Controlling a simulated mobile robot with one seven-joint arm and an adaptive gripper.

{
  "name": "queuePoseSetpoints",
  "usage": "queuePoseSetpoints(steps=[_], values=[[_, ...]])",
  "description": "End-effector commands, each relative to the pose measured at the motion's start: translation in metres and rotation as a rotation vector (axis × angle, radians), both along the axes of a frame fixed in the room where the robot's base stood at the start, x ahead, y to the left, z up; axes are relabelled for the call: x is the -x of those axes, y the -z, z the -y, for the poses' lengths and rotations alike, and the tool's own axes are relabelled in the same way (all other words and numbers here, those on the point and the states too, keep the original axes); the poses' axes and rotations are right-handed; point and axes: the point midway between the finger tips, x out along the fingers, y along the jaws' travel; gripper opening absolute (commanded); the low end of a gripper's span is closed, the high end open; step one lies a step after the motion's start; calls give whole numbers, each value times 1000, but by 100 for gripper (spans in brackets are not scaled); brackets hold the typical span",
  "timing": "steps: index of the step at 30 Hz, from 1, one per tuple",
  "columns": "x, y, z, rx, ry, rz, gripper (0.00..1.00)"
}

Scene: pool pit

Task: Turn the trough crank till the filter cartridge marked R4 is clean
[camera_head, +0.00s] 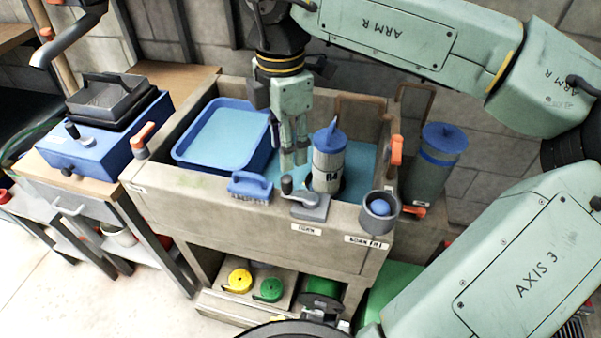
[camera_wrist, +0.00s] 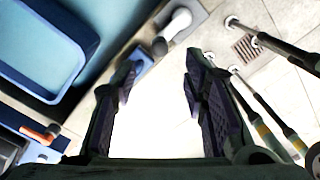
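The filter cartridge marked R4 (camera_head: 328,168) stands upright in the trough (camera_head: 240,222), with a blue cap and handle on top. Its pleats look pale grey; I cannot tell how clean they are. The trough crank (camera_head: 308,203) sits on the front rim before the cartridge, a grey plate and arm with a dark knob at its left. The crank also shows at the top of the wrist view (camera_wrist: 178,24). My gripper (camera_head: 293,163) points down left of the cartridge, above and behind the crank. Its fingers (camera_wrist: 163,72) are apart, with nothing between them.
A blue brush (camera_head: 250,186) lies on the front rim left of the crank. A blue tray (camera_head: 225,135) is in the trough's left part. A grey cup with a blue ball (camera_head: 379,208) is at the right front corner. A blue-capped canister (camera_head: 437,160) stands beyond the right wall.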

Motion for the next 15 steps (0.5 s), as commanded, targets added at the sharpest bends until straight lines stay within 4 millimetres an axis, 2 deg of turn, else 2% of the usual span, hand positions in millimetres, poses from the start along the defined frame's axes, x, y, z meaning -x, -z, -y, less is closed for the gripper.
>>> queuePoseSetpoints(steps=[9,15], values=[[1,58,0,-4,-3,-4,40],[0,85,0,-3,-3,-1,40]])
